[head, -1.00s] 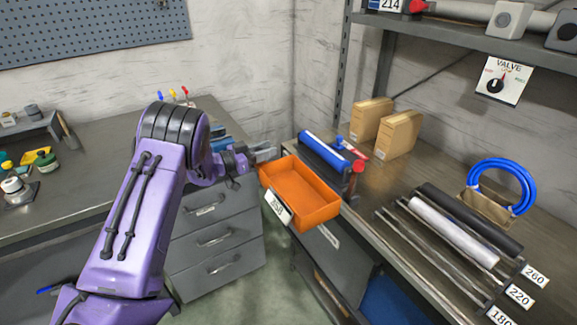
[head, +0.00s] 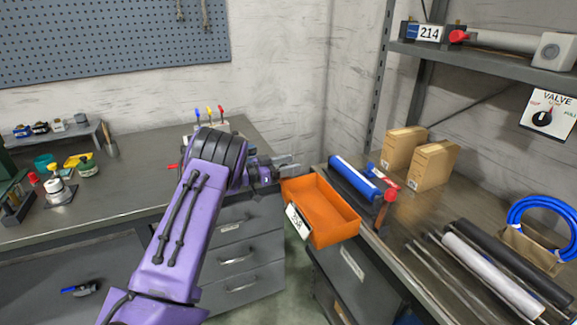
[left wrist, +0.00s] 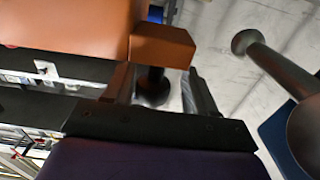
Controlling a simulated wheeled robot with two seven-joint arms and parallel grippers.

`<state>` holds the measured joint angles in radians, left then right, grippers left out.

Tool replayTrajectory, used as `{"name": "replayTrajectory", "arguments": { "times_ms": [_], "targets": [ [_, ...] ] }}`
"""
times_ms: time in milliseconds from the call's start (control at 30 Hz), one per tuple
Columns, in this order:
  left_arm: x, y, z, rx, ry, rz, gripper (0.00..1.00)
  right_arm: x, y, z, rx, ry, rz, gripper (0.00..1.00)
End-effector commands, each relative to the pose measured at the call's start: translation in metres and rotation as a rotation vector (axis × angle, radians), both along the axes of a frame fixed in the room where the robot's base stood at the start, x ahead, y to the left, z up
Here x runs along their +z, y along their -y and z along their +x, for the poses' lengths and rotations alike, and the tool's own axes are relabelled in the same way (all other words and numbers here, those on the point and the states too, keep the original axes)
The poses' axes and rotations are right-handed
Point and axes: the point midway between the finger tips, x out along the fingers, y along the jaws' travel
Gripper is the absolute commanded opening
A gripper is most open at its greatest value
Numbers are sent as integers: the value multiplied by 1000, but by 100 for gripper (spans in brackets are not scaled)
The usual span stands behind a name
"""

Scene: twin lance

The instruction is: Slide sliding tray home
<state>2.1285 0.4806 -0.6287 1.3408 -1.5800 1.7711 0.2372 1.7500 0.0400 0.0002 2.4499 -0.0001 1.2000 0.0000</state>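The sliding tray is an orange open bin (head: 336,222) with a white number label on its front. It juts out past the left edge of the right-hand bench and looks empty. My left gripper (head: 287,164) is by the tray's far left corner. In the left wrist view the gripper (left wrist: 162,92) has its fingers apart. An orange block (left wrist: 163,45) beside the larger orange surface (left wrist: 65,25) shows at the fingertips, with a dark round part between the fingers. I cannot tell whether the fingers touch the block. My right gripper is not in view.
A blue roller (head: 355,178) with a red-ended part lies just right of the tray. Cardboard boxes (head: 432,166), rods (head: 490,275) and a blue hose coil (head: 545,215) are on the right bench. Grey drawers (head: 240,255) stand under the left bench. A gap separates the benches.

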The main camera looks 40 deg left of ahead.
Motion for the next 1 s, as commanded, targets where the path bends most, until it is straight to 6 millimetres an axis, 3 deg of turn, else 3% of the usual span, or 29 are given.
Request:
{"name": "replayTrajectory", "arguments": {
  "times_ms": [167, 600, 1000],
  "targets": [
    [-1, -2, -5, -2, -1, -1, 57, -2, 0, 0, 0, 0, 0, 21],
    [-3, -39, -89, 2, 0, -2, 57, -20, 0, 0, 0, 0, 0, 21],
    [-2, -43, -98, 2, -1, -2, 57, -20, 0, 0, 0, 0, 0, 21]
  ]
}}
